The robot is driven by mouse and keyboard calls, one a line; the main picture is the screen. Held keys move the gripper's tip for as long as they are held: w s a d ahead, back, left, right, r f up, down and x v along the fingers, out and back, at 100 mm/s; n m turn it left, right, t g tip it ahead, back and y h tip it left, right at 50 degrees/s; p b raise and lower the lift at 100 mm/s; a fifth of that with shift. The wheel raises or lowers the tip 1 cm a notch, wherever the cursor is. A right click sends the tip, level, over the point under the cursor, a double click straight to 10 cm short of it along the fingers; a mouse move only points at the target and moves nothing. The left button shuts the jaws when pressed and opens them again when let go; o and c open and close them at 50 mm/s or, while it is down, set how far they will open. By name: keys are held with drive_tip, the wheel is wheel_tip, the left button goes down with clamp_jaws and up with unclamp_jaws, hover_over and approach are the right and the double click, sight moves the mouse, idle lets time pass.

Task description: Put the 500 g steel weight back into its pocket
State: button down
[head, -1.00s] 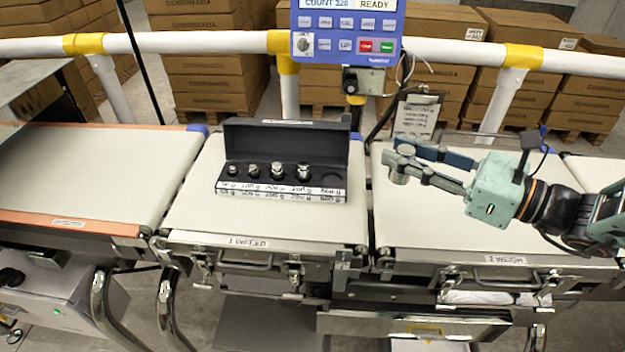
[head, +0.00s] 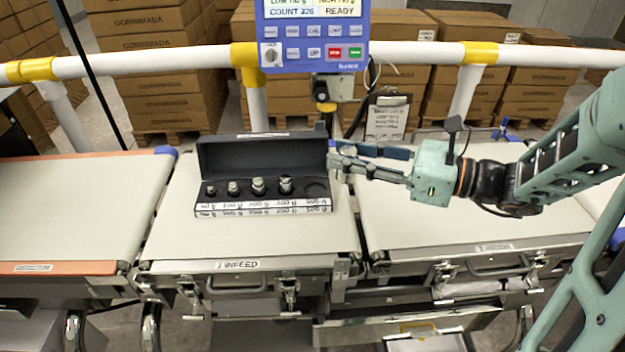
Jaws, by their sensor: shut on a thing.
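The open black weight case (head: 262,208) stands on the infeed belt with its lid raised at the back. Several steel weights (head: 258,186) stand in its pockets, rising in size to the right. The rightmost, largest pocket (head: 315,190) is empty. My gripper (head: 345,160) comes in from the right, just right of the case, with its fingers pointing left. It is shut on the 500 g steel weight, which is mostly hidden by the fingers in this view. How far the weight is above the belt is hard to tell.
The infeed belt (head: 180,235) is clear around the case, and the weigh belt (head: 415,225) beneath my arm is bare. A blue control panel (head: 313,35) and a white rail (head: 412,52) stand behind. A clipboard (head: 387,118) hangs behind the gripper.

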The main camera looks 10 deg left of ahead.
drive_tip(key=w+a+f+b, duration=0.1)
drive_tip(key=w+a+f, duration=0.2)
drive_tip(key=w+a+f+b, duration=0.1)
drive_tip(key=w+a+f, duration=0.2)
drive_tip(key=f, duration=0.1)
drive_tip(key=shift+w+a+f, duration=0.2)
drive_tip(key=shift+w+a, duration=0.05)
drive_tip(key=shift+a, duration=0.1)
drive_tip(key=shift+w+a+f+b, duration=0.1)
drive_tip(key=shift+f+b, duration=0.1)
drive_tip(key=shift+f, duration=0.75)
drive_tip(key=shift+w+a+f+b, duration=0.1)
drive_tip(key=shift+f+b, duration=0.1)
drive_tip(key=shift+f, duration=0.7)
drive_tip(key=shift+f, duration=0.15)
drive_tip(key=c, duration=1.6)
unclamp_jaws()
